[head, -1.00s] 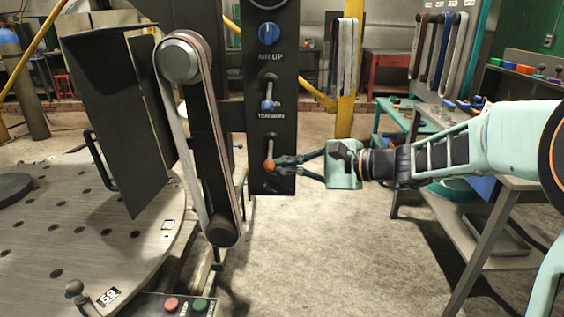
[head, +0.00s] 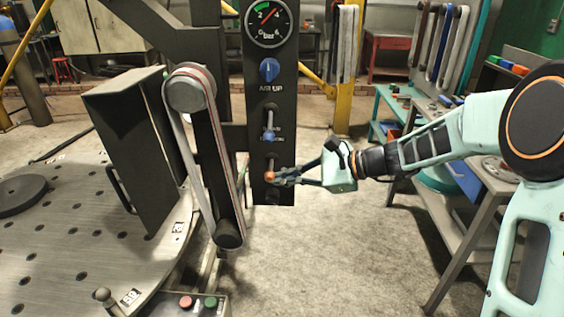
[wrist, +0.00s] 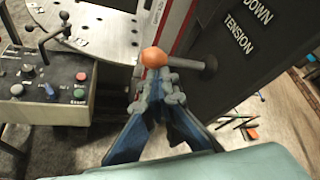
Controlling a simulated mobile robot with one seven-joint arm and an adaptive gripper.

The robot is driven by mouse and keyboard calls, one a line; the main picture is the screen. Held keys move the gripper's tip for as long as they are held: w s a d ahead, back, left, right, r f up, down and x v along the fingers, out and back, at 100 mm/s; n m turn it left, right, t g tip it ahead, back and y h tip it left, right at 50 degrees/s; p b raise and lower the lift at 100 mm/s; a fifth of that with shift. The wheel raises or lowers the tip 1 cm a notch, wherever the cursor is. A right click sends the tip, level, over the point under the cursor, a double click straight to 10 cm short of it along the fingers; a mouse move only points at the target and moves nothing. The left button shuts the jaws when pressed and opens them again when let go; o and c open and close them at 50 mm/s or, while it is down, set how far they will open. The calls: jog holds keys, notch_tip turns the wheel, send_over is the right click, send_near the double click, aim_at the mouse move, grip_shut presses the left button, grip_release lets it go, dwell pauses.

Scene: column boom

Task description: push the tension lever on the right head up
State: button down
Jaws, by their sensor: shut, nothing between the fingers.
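The tension lever is the lower lever on the dark panel (head: 256,108), with an orange ball (head: 270,176) at its end. It now sticks out roughly level from the panel. In the wrist view the orange ball (wrist: 154,57) and grey shaft lie just beyond my fingertips, near the TENSION label (wrist: 240,35). My gripper (head: 278,178) is shut with nothing between its fingers. It reaches in from the right, its tips (wrist: 156,88) against or very close to the lever; exact contact is hard to tell.
A blue-ended lever (head: 268,136), a blue knob (head: 269,70) and a gauge (head: 269,23) sit above on the panel. A belt arm (head: 212,160) stands left of it, beside a round perforated table (head: 70,250). A button box (head: 180,304) is below.

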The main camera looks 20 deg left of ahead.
notch_tip(320, 180, up, 3)
jog(key=m+g+h+p, duration=0.1)
jog(key=m+g+p, duration=0.1)
jog(key=p, duration=0.7)
jog(key=shift+r+m+p, duration=0.15)
jog(key=shift+m+p, duration=0.15)
jog(key=shift+p, duration=0.1)
jog(key=shift+w+a+r, duration=0.1)
jog(key=shift+r, duration=0.05)
